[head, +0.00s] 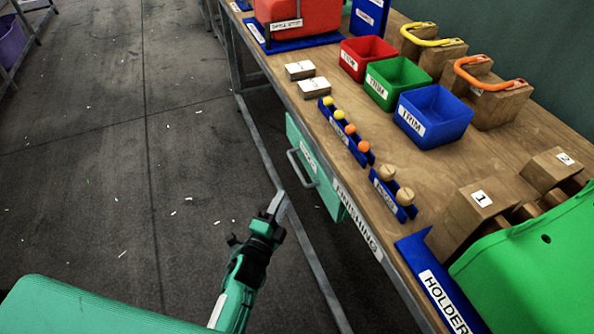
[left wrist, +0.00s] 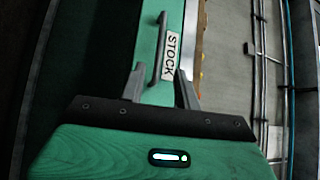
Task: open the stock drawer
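The green stock drawer (head: 322,185) is set under the front edge of the workbench, and its front looks flush with the bench. It has a grey bar handle (head: 296,167) and a white label. In the left wrist view the handle (left wrist: 159,48) is ahead of the fingers, beside the STOCK label (left wrist: 171,54). My left gripper (head: 277,204) is in front of the bench, short of the handle and not touching it. Its two fingers (left wrist: 160,88) are apart with nothing between them. My right gripper is not in view.
The wooden workbench (head: 330,95) carries red, green and blue trim bins (head: 433,116), blue racks with small balls and knobs, and numbered wooden blocks (head: 477,206). A metal rail (head: 318,265) runs low along the bench. The dark floor (head: 130,170) to the left is open.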

